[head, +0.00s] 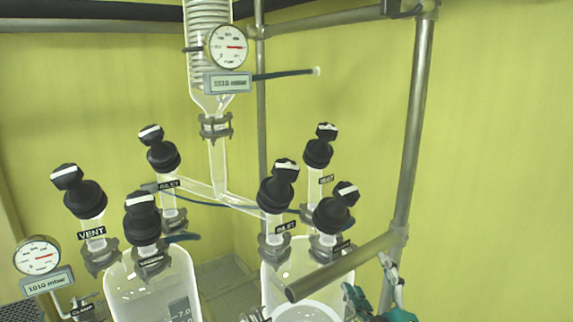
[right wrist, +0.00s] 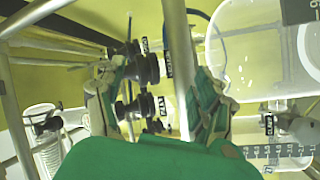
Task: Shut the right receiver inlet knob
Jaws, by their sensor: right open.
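The right receiver (head: 285,270) is a clear glass vessel at the lower middle of the head view. Its inlet knob (head: 279,188) is black with a white bar on top, above a label reading INLET (head: 286,227). My right gripper (head: 369,278) is at the lower right, below and to the right of that knob and apart from it. In the right wrist view my right gripper (right wrist: 158,92) has its fingers spread and empty. Black knobs (right wrist: 148,68) show beyond and between the fingers; which is the inlet knob I cannot tell. My left gripper is not in view.
A metal rail (head: 340,265) crosses in front of the right receiver, close to my gripper. An upright pole (head: 412,130) stands to the right. Two more black knobs (head: 318,150) (head: 335,210) are beside the inlet knob. The left receiver (head: 150,285) has similar knobs.

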